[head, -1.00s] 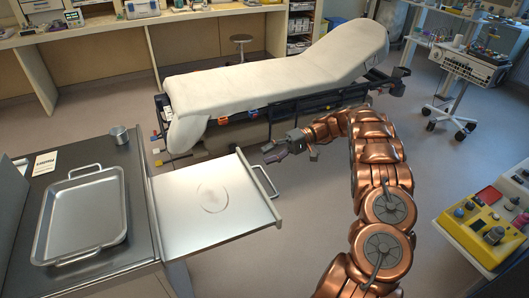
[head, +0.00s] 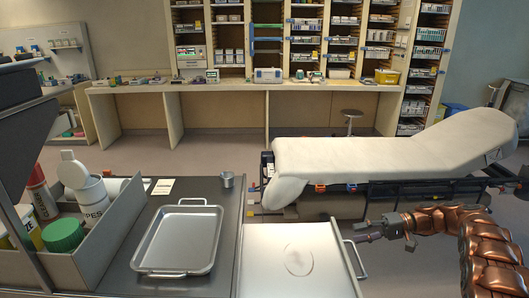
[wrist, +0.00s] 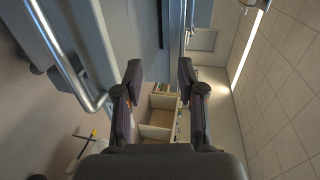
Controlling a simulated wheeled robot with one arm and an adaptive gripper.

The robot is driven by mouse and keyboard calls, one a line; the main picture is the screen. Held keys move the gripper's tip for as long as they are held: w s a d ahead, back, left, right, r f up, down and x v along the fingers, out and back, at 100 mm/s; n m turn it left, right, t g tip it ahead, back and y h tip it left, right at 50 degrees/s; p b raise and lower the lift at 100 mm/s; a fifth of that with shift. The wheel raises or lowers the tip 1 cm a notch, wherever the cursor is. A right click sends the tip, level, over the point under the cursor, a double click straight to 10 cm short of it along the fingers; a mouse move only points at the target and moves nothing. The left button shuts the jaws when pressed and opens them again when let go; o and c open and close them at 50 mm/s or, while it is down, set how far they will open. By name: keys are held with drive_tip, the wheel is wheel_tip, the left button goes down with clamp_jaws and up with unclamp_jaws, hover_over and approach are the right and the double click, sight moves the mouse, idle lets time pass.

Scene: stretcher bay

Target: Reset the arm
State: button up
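My arm reaches in from the right edge of the head view. My gripper (head: 366,230) is at its left end, in front of the stretcher's near side and to the right of the pulled-out metal shelf (head: 292,262). In the wrist view the two fingers of my gripper (wrist: 158,80) stand well apart with nothing between them. A metal rail and grey panels show beyond the fingers at the left.
A stretcher (head: 390,158) with a white pad stands behind my arm. A metal tray (head: 180,238) and a small cup (head: 227,180) are on the dark counter at left. A caddy with bottles (head: 112,228) stands beside them. Open floor lies before the back desk (head: 215,88).

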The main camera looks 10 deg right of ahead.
sight(346, 251)
drive_tip(key=a+h, duration=0.1)
drive_tip(key=a, duration=0.1)
drive_tip(key=a+m+g+h, duration=0.1)
drive_tip(key=a, duration=0.1)
drive_tip(key=shift+m+g+h, duration=0.3)
drive_tip(key=shift+h, duration=0.1)
drive_tip(key=s+a+r+m+g+h, duration=0.1)
drive_tip(key=s+a+r+h, duration=0.3)
drive_tip(key=s+a, duration=0.25)
drive_tip(key=s+a+r+g+h, duration=0.2)
drive_tip(key=s+a+r+h, duration=0.15)
drive_tip(key=s+a, duration=0.35)
drive_tip(key=s+a+n+h, duration=0.2)
drive_tip(key=s, duration=1)
drive_tip(key=s+a+n+h, duration=0.2)
drive_tip(key=s+a+h, duration=0.1)
drive_tip(key=s, duration=0.9)
drive_tip(key=shift+s, duration=0.2)
drive_tip(key=shift+a+f+n, duration=0.1)
drive_tip(key=shift+n, duration=0.2)
